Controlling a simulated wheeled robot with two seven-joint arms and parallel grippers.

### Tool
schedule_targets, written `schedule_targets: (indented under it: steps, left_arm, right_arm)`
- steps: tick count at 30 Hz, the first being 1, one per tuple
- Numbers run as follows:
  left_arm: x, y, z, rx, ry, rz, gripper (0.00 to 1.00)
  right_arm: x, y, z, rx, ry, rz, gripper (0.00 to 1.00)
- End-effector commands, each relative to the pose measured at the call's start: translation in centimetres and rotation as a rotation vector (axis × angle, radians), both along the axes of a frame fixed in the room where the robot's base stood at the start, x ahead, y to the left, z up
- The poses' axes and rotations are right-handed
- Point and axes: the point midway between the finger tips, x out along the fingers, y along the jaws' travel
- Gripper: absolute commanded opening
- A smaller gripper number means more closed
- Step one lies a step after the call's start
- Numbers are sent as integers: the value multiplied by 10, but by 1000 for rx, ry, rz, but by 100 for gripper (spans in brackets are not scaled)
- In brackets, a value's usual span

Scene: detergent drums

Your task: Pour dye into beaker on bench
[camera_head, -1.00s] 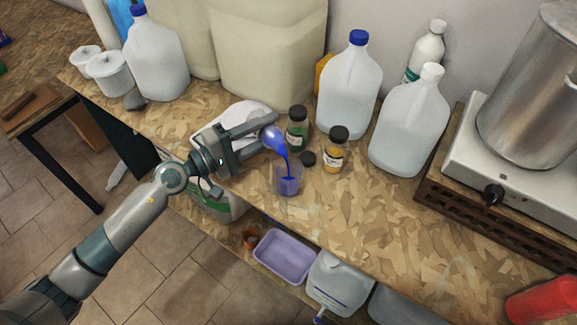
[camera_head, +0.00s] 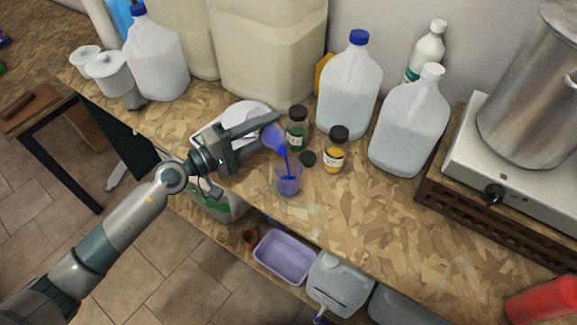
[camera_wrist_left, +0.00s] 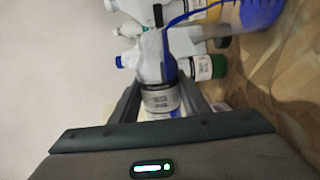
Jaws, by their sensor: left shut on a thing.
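My left gripper (camera_head: 264,133) is shut on a small dye bottle (camera_head: 274,138) and holds it tilted above the bench. It also shows in the left wrist view (camera_wrist_left: 160,98), between the fingers. A blue stream runs from its mouth down into the clear beaker (camera_head: 288,182), which stands upright near the bench's front edge. Blue liquid shows in the beaker, and blue shows at the upper right of the left wrist view (camera_wrist_left: 262,12). The gripper is above and left of the beaker, apart from it. My right gripper is not in view.
Close to the beaker are a green dye bottle (camera_head: 297,130), a yellow dye bottle (camera_head: 334,154) and a loose black cap (camera_head: 308,158). White jugs (camera_head: 349,90) stand behind. A hot plate (camera_head: 492,165) with a steel pot is at right.

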Motion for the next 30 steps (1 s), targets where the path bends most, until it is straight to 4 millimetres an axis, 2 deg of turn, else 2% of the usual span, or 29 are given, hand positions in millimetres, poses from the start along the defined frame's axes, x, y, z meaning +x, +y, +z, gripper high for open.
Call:
schedule_targets:
  steps: [23, 26, 30]
  left_arm:
    - [-1, -1, 4, 28, -41, 0, 17]
    - [0, 0, 1, 2, -3, 1, 17]
    - [5, 3, -13, -114, 166, 4, 17]
  right_arm:
    - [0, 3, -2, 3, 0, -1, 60]
    - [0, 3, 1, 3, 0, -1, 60]
    - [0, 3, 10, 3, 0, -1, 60]
